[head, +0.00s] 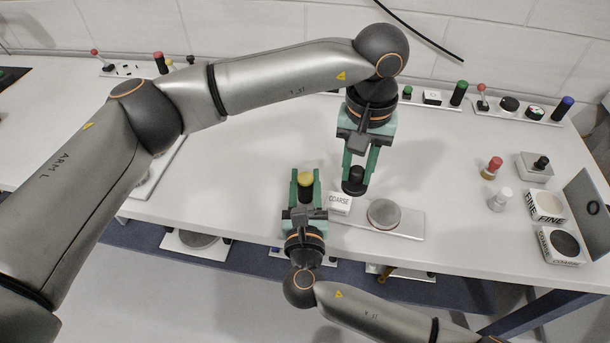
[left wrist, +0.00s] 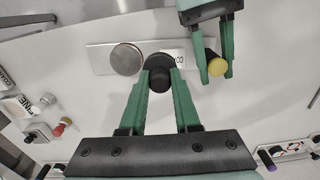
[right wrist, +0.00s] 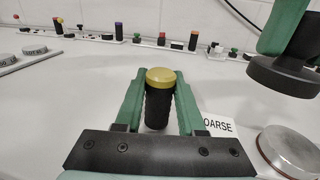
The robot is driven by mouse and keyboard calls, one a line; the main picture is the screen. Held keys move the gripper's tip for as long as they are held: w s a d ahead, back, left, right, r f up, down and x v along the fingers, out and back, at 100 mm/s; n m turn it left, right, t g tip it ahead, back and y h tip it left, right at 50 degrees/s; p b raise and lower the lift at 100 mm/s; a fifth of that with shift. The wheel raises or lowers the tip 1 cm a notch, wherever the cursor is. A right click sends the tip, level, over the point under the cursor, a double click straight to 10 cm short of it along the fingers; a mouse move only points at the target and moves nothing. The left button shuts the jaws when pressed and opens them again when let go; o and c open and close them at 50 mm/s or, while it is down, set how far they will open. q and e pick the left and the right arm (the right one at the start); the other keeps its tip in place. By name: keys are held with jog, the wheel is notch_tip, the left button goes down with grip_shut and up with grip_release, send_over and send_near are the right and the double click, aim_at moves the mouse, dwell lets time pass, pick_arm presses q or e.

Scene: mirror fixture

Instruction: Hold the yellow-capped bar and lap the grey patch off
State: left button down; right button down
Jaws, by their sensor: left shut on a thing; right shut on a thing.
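The yellow-capped bar (head: 306,179) is black and ribbed, and stands upright between the fingers of my right gripper (head: 305,187), which is shut on it. Its yellow cap shows in the right wrist view (right wrist: 160,75). My left gripper (head: 358,172) is shut on a black knobbed tool (head: 355,182) with a wide round foot, seen in the right wrist view (right wrist: 287,77). A round grey metal disc (head: 383,213) lies on a pale plate just right of that block. I cannot make out a separate grey patch.
A FINE box (head: 546,206) and a COARSE box (head: 563,245) stand at the right, near a dark upright panel (head: 590,210). A red-topped piece (head: 491,168) and a white piece (head: 500,199) stand nearby. Small controls line the back. The middle right of the table is clear.

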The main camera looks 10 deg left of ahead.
pick_arm(q)
jog(key=shift+n, duration=0.3)
jog(key=shift+w+d+f, duration=0.15)
jog(key=shift+d+f, duration=0.5)
jog(key=shift+f, duration=0.55)
jog(key=shift+w+d+f, duration=0.2)
jog(key=shift+d+f, duration=0.45)
jog(key=shift+f, duration=0.6)
jog(key=shift+w+d+f, duration=0.15)
jog(key=shift+d+f, duration=0.5)
jog(key=shift+f, duration=0.55)
jog(key=shift+s+d+f, duration=0.1)
jog(key=shift+d+f, duration=0.1)
jog(key=shift+d, duration=0.95)
jog(key=shift+s+d, duration=0.15)
jog(key=shift+d, duration=1.85)
jog(key=shift+w+a, duration=0.15)
jog(key=shift+a, duration=1.45)
jog(key=shift+w+a, duration=0.15)
jog(key=shift+a, duration=1.4)
notch_tip(320, 180, up, 8)
jog(key=shift+r, duration=0.15)
jog(key=shift+f, duration=0.2)
